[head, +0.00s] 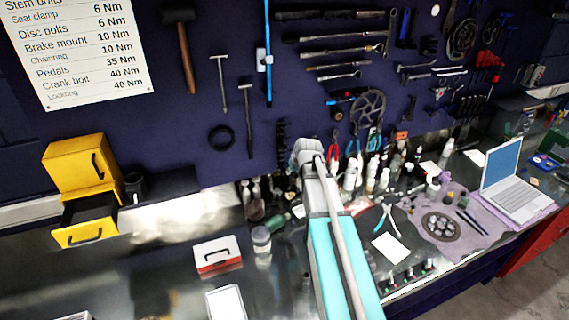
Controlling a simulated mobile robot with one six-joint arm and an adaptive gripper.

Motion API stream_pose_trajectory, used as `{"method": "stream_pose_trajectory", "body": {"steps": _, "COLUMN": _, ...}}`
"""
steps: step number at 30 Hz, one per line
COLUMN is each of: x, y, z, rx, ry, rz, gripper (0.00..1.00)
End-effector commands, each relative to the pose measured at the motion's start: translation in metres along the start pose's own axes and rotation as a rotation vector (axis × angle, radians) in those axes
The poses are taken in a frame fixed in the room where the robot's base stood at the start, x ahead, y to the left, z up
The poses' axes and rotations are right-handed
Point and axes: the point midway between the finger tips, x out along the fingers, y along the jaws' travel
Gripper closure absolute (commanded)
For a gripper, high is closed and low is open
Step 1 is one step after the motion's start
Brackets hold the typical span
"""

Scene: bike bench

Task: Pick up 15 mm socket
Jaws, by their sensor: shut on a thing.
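I cannot make out the 15 mm socket in the head view. A row of small dark upright pieces (408,276) stands on a pale strip near the bench's front edge, right of my arm. They may be sockets, but they are too small to tell and no size marks can be read. My teal arm reaches up through the middle of the picture and hides part of the bench. My gripper does not show, so what it holds cannot be seen.
The metal bench (130,285) has a yellow drawer box (82,168) with an open drawer at left. A red-and-white case (217,256) and a jar (261,239) stand left of my arm. Bottles (350,175), pliers (384,218), a cloth (415,207) and a laptop (514,185) crowd the right.

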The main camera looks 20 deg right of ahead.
Motion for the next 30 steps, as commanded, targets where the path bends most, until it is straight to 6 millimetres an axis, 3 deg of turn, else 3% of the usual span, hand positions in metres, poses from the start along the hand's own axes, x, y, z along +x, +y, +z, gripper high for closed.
{"method": "stream_pose_trajectory", "body": {"steps": 1, "x": -0.01, "y": -0.001, "z": 0.015, "rx": 0.0, "ry": 0.0, "rz": 0.0, "gripper": 1.0}}
{"method": "stream_pose_trajectory", "body": {"steps": 6, "x": -0.028, "y": -0.001, "z": 0.044, "rx": 0.001, "ry": 0.0, "rz": 0.0, "gripper": 1.0}}
{"method": "stream_pose_trajectory", "body": {"steps": 12, "x": -0.041, "y": -0.001, "z": 0.064, "rx": 0.0, "ry": 0.0, "rz": -0.001, "gripper": 1.0}}
{"method": "stream_pose_trajectory", "body": {"steps": 30, "x": -0.048, "y": 0.0, "z": 0.075, "rx": 0.0, "ry": 0.0, "rz": 0.0, "gripper": 1.0}}
